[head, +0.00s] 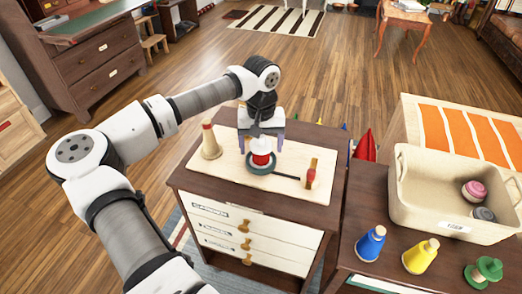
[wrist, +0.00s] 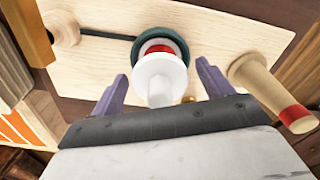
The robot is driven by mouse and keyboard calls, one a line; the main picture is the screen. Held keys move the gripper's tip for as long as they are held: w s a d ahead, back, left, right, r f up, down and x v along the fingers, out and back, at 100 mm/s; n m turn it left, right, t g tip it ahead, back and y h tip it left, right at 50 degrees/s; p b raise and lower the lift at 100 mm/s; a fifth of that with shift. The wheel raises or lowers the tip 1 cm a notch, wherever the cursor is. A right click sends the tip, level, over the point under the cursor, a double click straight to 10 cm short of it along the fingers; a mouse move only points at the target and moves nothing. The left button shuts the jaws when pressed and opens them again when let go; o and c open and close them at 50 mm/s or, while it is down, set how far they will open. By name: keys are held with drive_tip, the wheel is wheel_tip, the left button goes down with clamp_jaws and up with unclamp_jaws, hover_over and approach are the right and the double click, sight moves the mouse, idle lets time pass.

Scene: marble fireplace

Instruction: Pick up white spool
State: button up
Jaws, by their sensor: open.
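The white spool (head: 262,143) stands upright on the small cabinet, with a red band below its white top. It rises from a dark teal round dish (head: 252,170) with a thin dark handle. In the wrist view the white spool (wrist: 160,75) is seen end-on, with the teal ring (wrist: 178,42) around its far end. My gripper (head: 261,141) is open above the dish, with its purple fingers on either side of the spool. In the wrist view the gripper (wrist: 162,78) shows gaps between both fingers and the spool.
A beige bin (head: 430,210) holds pink and grey rolls.

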drive_tip(key=c, duration=1.1)
drive_tip(key=shift+r, duration=0.15)
wheel_tip(320, 180, up, 20)
drive_tip(key=shift+f+b, duration=0.1)
drive_tip(key=shift+b, duration=0.2)
